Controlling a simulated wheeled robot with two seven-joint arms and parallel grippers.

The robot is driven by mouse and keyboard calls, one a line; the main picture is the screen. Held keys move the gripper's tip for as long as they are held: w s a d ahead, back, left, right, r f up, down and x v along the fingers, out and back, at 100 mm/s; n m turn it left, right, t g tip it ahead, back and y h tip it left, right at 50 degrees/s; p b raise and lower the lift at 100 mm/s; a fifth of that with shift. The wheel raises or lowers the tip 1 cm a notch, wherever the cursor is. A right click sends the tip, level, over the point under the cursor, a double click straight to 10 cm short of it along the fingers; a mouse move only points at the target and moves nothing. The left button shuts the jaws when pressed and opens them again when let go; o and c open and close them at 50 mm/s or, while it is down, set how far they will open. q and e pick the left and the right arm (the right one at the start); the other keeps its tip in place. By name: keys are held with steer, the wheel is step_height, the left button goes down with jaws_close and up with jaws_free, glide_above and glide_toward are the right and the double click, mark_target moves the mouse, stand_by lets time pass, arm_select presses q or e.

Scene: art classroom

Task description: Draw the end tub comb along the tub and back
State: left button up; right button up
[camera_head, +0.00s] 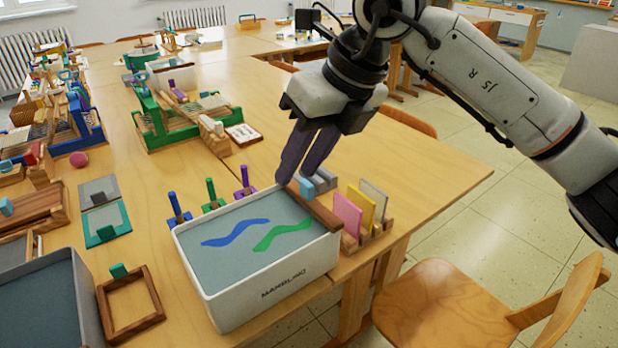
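The white tub (262,287) stands at the front of the table, holding a grey-blue surface with a blue and a green wavy streak. A brown wooden comb bar (322,212) lies along the tub's right end, with a light blue handle (306,188) near its far end. My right gripper (296,177) comes down from above, its two dark fingers pointing down with the fingertips at the handle. The fingers hide part of the handle, and I cannot tell whether they press on it. Any teeth of the comb are hidden. My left gripper is not in view.
A rack with pink, yellow and grey plates (361,212) stands close to the tub's right end. Blue, green and purple upright tools (211,194) line its far side. A wooden frame (130,304) and another tub (45,300) are at left. A chair (450,306) stands at right.

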mark_target(308, 183)
steer(key=w+d+r+t+h, duration=0.1)
steer(key=w+d+r+h, duration=0.1)
steer(key=w+d, duration=0.15)
steer(key=shift+m, duration=0.3)
steer(key=x, duration=0.9)
steer(key=shift+s+a+f+b, duration=0.25)
steer(key=shift+f+b, duration=0.05)
steer(key=shift+f, duration=0.1)
jaws_close()
